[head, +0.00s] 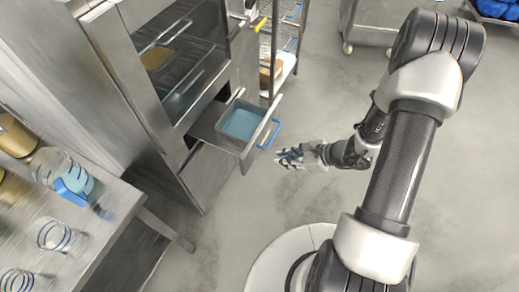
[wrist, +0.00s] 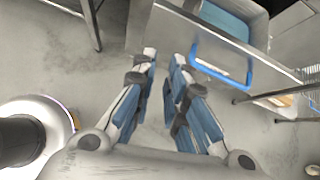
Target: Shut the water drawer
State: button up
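The water drawer (head: 259,137) is pulled out from the lower part of the steel cabinet. A pan of blue water (head: 241,123) sits in it. A blue bar handle (head: 270,133) is on the drawer's front. My gripper (head: 280,156) is just in front of and below the handle in the head view, apart from it. In the wrist view, my gripper (wrist: 164,58) has a narrow gap between its fingertips with nothing between them. The handle (wrist: 222,74) is right of the fingertips there, and the drawer front (wrist: 235,42) crosses the upper right.
The steel cabinet (head: 150,115) has a glass-fronted chamber above the drawer. A wire rack (head: 285,45) stands behind it. At the left, a steel table (head: 120,205) holds a water jug (head: 60,172), glasses and golden containers. Grey floor in front of the drawer is clear.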

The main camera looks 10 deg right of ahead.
jog(key=f, duration=0.1)
jog(key=d+f+m, duration=0.1)
jog(key=f+m, duration=0.1)
jog(key=shift+s+d+f, duration=0.15)
jog(key=shift+s+f, duration=0.15)
grip_shut()
jog(key=shift+t+h, duration=0.3)
jog(key=shift+w+a+r+b+x, duration=0.2)
jog(key=shift+b+x, duration=0.25)
jog(key=shift+x, duration=1.75)
jog(key=shift+w+a+r+b+x, duration=0.15)
jog(key=shift+r+b+x, duration=0.3)
jog(key=shift+x, duration=1.7)
jog(key=shift+w+a+r+b+x, duration=0.15)
jog(key=shift+a+b+x, duration=0.25)
jog(key=shift+x, duration=1.8)
jog(key=shift+d, duration=0.1)
